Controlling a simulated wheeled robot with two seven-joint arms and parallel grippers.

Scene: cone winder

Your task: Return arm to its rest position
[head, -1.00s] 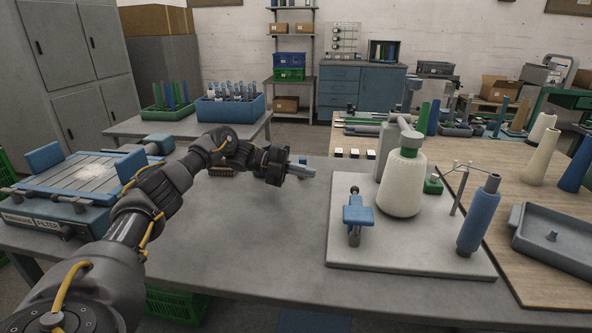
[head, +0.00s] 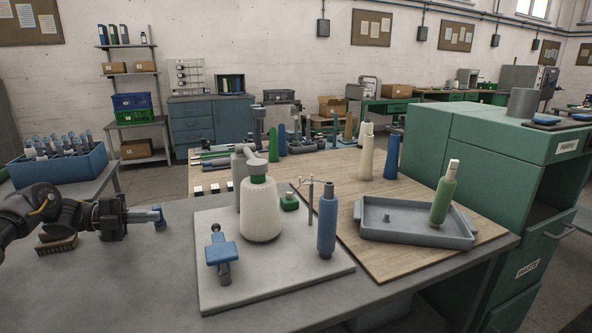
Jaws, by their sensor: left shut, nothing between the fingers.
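My left arm comes in from the left edge. Its gripper (head: 158,217) is shut and empty, above the grey bench top (head: 110,275), with its fingers pointing right. It is apart from the cone winder base plate (head: 290,280) to its right. On that plate stand a white yarn cone (head: 260,212), a blue clamp-like part (head: 220,254) and a blue tube (head: 327,225). My right gripper is not in view.
A brush (head: 57,245) lies under the left arm. A grey tray (head: 400,230) with a green bobbin (head: 441,202) sits on the wooden board. A blue crate (head: 88,165) of bobbins stands at the left. A green cabinet (head: 485,150) stands at the right. The bench front left is clear.

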